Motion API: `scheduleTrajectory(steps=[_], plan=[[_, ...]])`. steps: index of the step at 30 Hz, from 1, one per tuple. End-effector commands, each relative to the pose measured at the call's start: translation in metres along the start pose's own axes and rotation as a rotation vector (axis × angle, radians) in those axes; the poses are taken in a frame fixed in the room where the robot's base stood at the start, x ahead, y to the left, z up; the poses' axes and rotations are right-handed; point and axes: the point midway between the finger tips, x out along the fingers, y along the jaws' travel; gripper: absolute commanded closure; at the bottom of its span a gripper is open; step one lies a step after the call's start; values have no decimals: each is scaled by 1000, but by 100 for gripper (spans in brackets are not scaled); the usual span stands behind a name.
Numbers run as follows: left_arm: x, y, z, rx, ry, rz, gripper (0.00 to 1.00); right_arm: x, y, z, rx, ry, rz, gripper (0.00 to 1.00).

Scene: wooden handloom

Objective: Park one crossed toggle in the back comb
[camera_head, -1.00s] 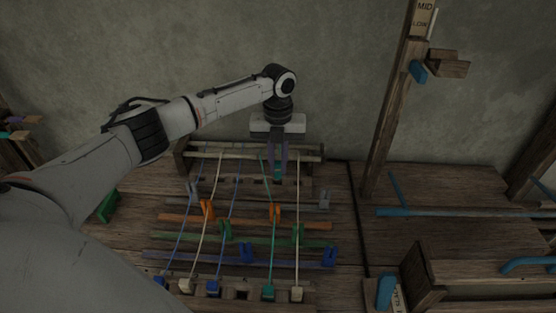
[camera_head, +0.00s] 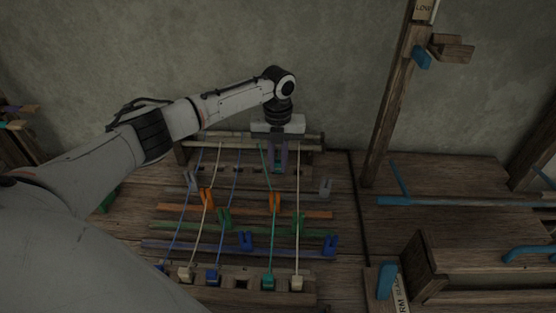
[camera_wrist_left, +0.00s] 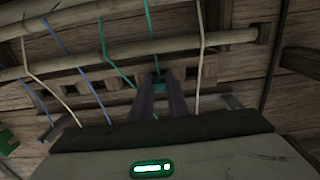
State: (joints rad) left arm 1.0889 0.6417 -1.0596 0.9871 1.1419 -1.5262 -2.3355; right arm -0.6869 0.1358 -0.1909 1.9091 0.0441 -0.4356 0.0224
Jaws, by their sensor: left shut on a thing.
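My left gripper (camera_head: 279,168) points down at the back comb (camera_head: 222,172), a slotted wooden bar at the rear of the loom. It is shut on a small teal toggle (camera_wrist_left: 156,79), mostly hidden between the fingers. In the left wrist view the fingertips (camera_wrist_left: 158,84) sit at the comb (camera_wrist_left: 75,87); I cannot tell whether the toggle is seated in a slot. A teal thread (camera_wrist_left: 149,18) runs over the round back bar to the toggle. Another teal thread (camera_wrist_left: 106,48) passes left of the fingers. My right gripper is out of view.
Blue, cream and teal toggles sit in the front comb (camera_head: 240,283), where one slot is empty. Coloured rods with clips, including an orange clip (camera_head: 275,202), lie under the threads. A wooden post (camera_head: 388,110) stands right of the loom, with a wooden box (camera_head: 425,268) in front.

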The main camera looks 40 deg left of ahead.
Motion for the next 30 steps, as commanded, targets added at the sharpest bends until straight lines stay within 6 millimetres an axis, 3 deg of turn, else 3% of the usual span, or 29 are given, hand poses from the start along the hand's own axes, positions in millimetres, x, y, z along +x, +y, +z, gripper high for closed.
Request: scheduleTrajectory(steps=[2, 3, 6, 7, 17, 30], plan=[[0, 0, 0, 0, 0, 0, 100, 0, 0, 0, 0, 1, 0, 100], [0, 0, 0, 0, 0, 0, 82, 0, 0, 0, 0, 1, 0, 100], [0, 0, 0, 0, 0, 0, 65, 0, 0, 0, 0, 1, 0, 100], [0, 0, 0, 0, 0, 0, 64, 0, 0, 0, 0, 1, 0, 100], [-5, 0, 0, 0, -1, -1, 64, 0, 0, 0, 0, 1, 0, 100], [-81, -1, 1, 1, -3, -3, 64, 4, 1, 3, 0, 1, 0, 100]])
